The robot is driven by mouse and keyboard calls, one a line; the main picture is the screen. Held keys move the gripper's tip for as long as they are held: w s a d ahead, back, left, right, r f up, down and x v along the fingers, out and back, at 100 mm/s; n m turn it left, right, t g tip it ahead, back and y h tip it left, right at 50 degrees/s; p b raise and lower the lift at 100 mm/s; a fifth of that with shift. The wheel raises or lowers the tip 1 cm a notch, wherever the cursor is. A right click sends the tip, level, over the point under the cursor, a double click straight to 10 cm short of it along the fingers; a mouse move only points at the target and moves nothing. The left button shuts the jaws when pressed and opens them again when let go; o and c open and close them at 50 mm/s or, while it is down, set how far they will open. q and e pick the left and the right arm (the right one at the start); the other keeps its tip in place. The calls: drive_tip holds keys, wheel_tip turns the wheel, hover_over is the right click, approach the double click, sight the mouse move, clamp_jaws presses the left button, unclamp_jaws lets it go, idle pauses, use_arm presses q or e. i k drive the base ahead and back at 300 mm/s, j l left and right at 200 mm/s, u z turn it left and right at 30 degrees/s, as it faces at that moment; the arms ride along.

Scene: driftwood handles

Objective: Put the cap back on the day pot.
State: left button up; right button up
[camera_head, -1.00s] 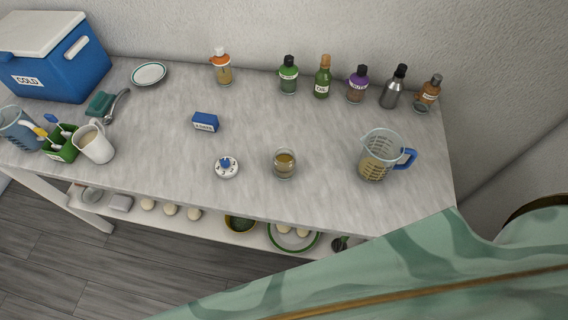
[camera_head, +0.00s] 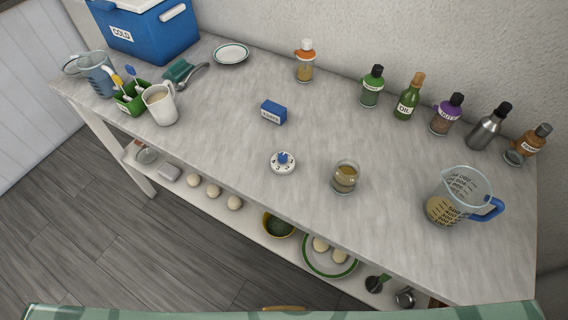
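A small glass pot (camera_head: 345,178) with brown contents stands upright on the grey worktop, near its front edge. It looks open at the top. No label names it as the day pot. A round white disc with a blue knob and dark marks around it (camera_head: 283,162) lies to its left, apart from it. I cannot tell whether the disc is a cap or a dial. Neither of my grippers is in view.
A measuring jug (camera_head: 455,197) stands right of the pot; a blue block (camera_head: 273,112) lies behind the disc. Several bottles (camera_head: 408,98) line the back. A white mug (camera_head: 160,103), green caddy (camera_head: 131,99) and blue cool box (camera_head: 150,32) stand left. The worktop's middle is mostly clear.

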sight(347, 173)
drive_tip(key=z, duration=1.35)
drive_tip(key=k+j+z, duration=0.2)
drive_tip(key=k+j, duration=0.15)
drive_tip(key=j, duration=0.2)
drive_tip(key=k+j, duration=0.15)
drive_tip(key=j, duration=0.2)
drive_tip(key=k+j, duration=0.2)
drive_tip(key=j, duration=0.15)
